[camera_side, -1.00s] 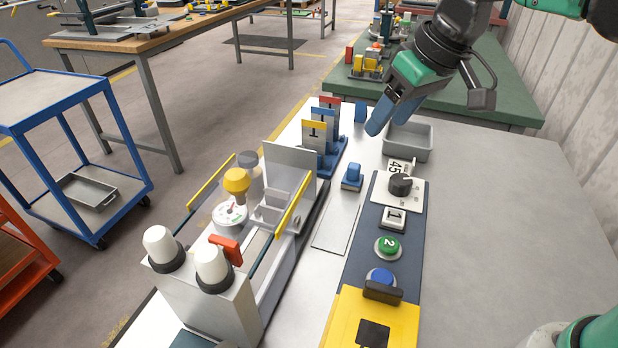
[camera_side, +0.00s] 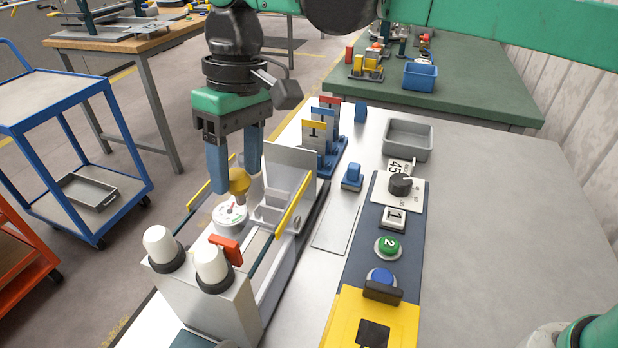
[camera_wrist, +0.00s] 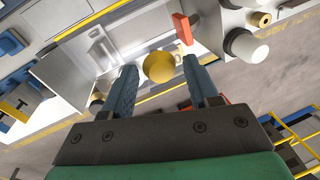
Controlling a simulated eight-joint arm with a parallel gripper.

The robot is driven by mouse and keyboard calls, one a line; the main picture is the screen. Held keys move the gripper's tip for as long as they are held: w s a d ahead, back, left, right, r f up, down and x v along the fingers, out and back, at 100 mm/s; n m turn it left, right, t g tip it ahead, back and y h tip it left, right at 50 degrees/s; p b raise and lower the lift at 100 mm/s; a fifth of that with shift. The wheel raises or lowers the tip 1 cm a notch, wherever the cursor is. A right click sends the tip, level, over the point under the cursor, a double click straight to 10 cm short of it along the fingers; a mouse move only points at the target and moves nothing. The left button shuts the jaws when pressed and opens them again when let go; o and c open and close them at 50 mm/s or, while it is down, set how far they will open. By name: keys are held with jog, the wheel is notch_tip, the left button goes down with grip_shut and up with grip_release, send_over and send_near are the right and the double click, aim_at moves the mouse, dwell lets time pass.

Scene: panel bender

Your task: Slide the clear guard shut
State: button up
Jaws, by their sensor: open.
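The clear guard (camera_side: 293,206) is hard to see; it seems to be the see-through panel between two yellow edge strips on the bender. A round yellow knob (camera_side: 239,181) stands between the strips, and it also shows in the wrist view (camera_wrist: 158,67). My gripper (camera_side: 237,184) points down over the bender, its two blue fingers on either side of the knob. In the wrist view my gripper (camera_wrist: 160,68) is open, with gaps between the knob and both fingers. The knob's stem and base are largely hidden.
A red-orange handle (camera_side: 225,249) and two white-capped posts (camera_side: 212,268) stand at the near end.

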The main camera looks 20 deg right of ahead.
jog(key=shift+s+a+f, duration=0.15)
jog(key=shift+f, duration=1)
grip_shut()
dwell(0.6)
